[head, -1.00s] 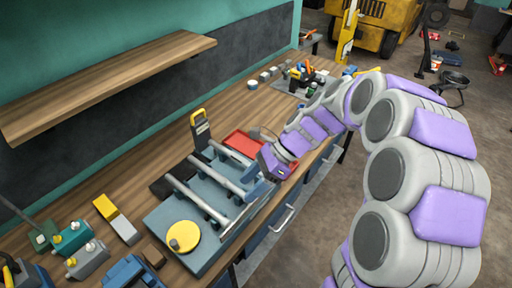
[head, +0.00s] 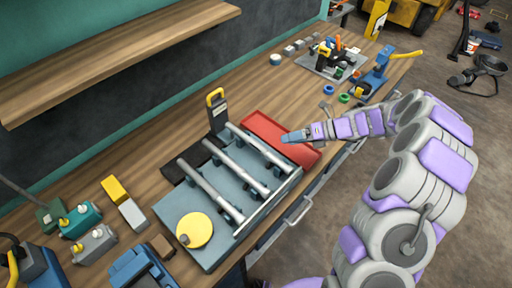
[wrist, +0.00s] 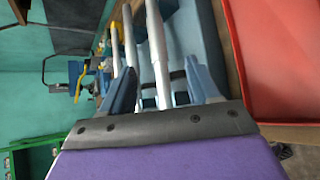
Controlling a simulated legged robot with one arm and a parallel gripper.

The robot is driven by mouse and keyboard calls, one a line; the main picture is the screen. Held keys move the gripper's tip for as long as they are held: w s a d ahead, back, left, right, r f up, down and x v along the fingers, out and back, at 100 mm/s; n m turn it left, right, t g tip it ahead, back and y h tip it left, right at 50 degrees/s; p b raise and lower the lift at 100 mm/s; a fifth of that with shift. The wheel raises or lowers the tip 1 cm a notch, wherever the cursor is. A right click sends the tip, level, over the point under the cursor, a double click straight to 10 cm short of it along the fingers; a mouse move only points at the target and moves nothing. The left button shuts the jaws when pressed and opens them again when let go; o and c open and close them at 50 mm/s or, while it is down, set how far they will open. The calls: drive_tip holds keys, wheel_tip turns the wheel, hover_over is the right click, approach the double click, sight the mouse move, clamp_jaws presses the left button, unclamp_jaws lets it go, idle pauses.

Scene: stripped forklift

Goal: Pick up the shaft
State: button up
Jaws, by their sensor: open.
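Three silver shafts lie side by side across supports on a blue-grey fixture plate (head: 188,204): a near one (head: 209,190), a middle one (head: 236,168) and a far one (head: 262,146). Which is the task's shaft cannot be told. My gripper (head: 286,138) is above the red tray, just right of the far shaft, pointing left. In the wrist view its two blue fingers (wrist: 158,72) are apart. The nearest shaft there (wrist: 156,45) shows between and beyond them, with two more shafts to its left. Nothing is held.
The red tray (head: 268,130) adjoins the fixture. A yellow disc (head: 194,230) lies on its near end. A black device with a yellow handle (head: 217,112) stands behind it. Tools crowd the bench's far end; a shelf (head: 120,55) overhangs the back. Blocks sit at left.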

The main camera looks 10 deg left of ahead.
sight(262, 146)
drive_tip(key=x, duration=0.2)
drive_tip(key=b+x, duration=0.1)
drive_tip(key=x, duration=0.1)
drive_tip(key=shift+s+d+f, duration=0.1)
drive_tip(key=shift+d+f, duration=0.05)
drive_tip(key=shift+f, duration=0.3)
drive_tip(key=x, duration=0.2)
drive_tip(key=b+x, duration=0.1)
drive_tip(key=r+b+x, duration=0.1)
drive_tip(key=x, duration=0.1)
drive_tip(key=shift+s+a+f, duration=0.1)
drive_tip(key=shift+a+f, duration=0.1)
drive_tip(key=shift+a, duration=0.35)
drive_tip(key=shift+a+f+b, duration=0.3)
drive_tip(key=shift+a+f, duration=0.05)
drive_tip(key=shift+a, duration=0.3)
drive_tip(key=c, duration=0.5)
drive_tip(key=shift+d, duration=0.1)
drive_tip(key=c, duration=0.6)
clamp_jaws()
drive_tip(key=shift+r, duration=0.1)
